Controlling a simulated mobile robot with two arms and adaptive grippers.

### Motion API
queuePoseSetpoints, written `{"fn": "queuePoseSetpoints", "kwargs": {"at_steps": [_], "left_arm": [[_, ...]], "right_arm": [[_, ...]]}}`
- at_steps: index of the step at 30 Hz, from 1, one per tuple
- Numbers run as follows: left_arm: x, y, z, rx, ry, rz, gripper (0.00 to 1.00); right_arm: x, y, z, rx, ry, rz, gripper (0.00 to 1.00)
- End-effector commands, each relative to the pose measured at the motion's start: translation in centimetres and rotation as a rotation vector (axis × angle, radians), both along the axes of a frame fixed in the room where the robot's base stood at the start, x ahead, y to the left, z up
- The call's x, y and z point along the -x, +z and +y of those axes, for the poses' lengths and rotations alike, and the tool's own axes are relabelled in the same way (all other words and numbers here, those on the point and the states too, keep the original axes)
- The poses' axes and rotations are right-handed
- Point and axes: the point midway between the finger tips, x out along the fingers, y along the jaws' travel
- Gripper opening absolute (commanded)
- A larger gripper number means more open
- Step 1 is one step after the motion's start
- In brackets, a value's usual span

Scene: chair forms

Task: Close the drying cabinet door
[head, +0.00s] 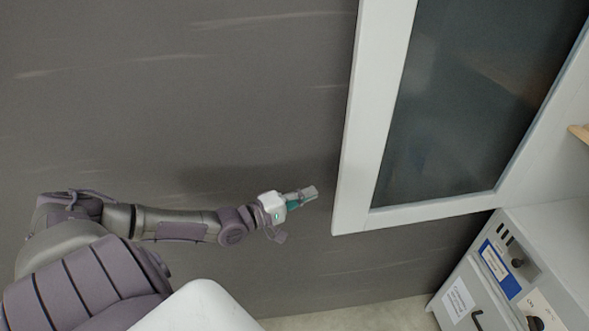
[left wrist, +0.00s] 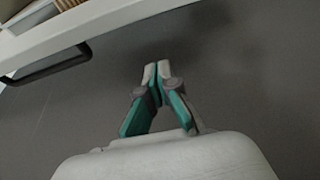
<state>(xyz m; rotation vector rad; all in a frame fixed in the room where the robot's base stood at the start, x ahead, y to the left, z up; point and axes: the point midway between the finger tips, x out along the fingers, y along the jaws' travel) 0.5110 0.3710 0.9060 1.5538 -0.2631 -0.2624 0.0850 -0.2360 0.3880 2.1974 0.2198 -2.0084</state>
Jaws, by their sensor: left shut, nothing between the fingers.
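The drying cabinet door (head: 375,105) has a white frame around a dark glass pane. It stands open, reaching out from the white cabinet body (head: 553,175) at the right of the head view. My left gripper (head: 312,191) is shut and empty, just left of the door's free edge, apparently with a small gap. In the left wrist view its fingertips (left wrist: 156,70) are together. There the white door frame (left wrist: 120,17) crosses the upper left, with a dark bar handle (left wrist: 48,66) on it. My right gripper is not in view.
Below the door at the right is a grey-white unit (head: 470,290) with labels, knobs and a dark handle. A wooden shelf edge (head: 580,133) shows at the far right. The dark grey surface (head: 180,110) left of the door is bare.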

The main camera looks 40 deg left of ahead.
Motion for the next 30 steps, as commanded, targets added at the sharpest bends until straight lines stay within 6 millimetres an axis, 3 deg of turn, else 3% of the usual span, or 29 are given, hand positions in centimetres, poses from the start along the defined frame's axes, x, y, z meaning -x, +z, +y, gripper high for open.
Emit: {"fn": "queuePoseSetpoints", "kwargs": {"at_steps": [8,12,18,30], "left_arm": [[-4.3,0.2,-1.5,0.001,0.001,-0.004,0.00],[-2.9,0.4,-3.0,0.003,-0.002,0.003,0.00],[-1.9,0.2,-4.3,0.000,-0.001,0.002,0.00],[-1.6,0.0,-4.6,-0.001,0.000,0.001,0.00]], "right_arm": [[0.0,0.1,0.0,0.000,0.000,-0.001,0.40],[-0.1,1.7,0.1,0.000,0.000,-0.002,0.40],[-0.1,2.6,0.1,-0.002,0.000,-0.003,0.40],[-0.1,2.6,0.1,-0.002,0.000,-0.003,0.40]]}}
